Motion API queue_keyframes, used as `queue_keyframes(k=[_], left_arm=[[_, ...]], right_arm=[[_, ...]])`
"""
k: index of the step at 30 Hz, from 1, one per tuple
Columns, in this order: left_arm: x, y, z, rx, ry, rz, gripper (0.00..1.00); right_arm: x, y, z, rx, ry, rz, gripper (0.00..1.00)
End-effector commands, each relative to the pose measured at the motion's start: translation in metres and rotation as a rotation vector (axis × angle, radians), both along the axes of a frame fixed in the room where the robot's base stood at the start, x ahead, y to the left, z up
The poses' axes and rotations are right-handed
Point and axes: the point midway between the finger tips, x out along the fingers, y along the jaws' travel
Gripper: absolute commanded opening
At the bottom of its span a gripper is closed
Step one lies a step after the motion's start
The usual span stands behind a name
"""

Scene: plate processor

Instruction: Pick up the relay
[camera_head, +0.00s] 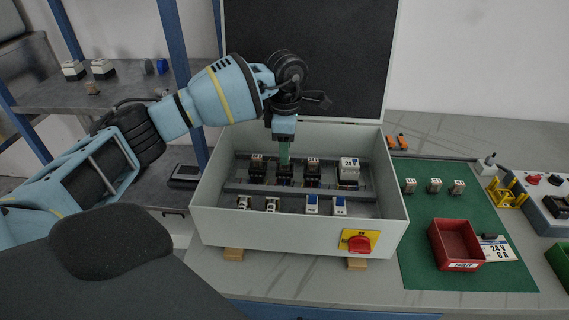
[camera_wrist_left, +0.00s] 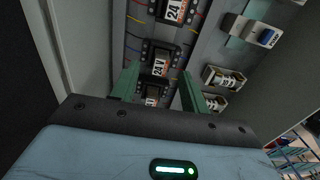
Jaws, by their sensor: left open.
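My left gripper (camera_head: 284,155) reaches down into the open grey cabinet (camera_head: 270,228), above the back row of devices. Its green fingers are apart, and they also show in the left wrist view (camera_wrist_left: 158,82). A black relay with a white and orange 24 V label (camera_wrist_left: 160,62) shows between and beyond the fingertips there; I see no contact. Another 24 V device (camera_wrist_left: 172,12) is above it, and a partly hidden one (camera_wrist_left: 151,98) is below. In the head view, similar relays (camera_head: 257,166) (camera_head: 312,170) stand either side of the gripper. My right gripper is out of view.
A larger 24 V unit (camera_head: 348,170) stands at the rail's right end. Blue-and-white modules (camera_head: 311,205) and terminal-like parts (camera_head: 244,202) line the front rail. The cabinet walls enclose the gripper. A green mat (camera_head: 425,265) holds small relays (camera_head: 435,186) and a red bin (camera_head: 436,240).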

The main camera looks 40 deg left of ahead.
Motion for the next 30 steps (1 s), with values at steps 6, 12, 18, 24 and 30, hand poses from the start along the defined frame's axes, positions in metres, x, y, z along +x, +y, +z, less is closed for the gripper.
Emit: queue_keyframes(k=[6, 12, 18, 24, 30], left_arm=[[-0.002, 0.000, -0.024, 0.000, -0.001, 0.001, 0.45], [-0.001, 0.000, -0.027, 0.000, -0.002, 0.000, 0.45], [-0.001, 0.000, -0.027, 0.000, -0.002, 0.000, 0.30], [-0.001, 0.000, -0.026, -0.001, -0.003, 0.000, 0.04], [-0.001, 0.000, -0.026, 0.000, -0.004, 0.000, 0.00]], right_arm=[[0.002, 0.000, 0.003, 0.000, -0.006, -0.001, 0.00], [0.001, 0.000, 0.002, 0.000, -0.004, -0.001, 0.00], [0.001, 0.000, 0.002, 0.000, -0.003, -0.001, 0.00], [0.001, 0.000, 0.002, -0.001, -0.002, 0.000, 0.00], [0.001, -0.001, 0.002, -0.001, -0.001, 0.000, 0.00]])
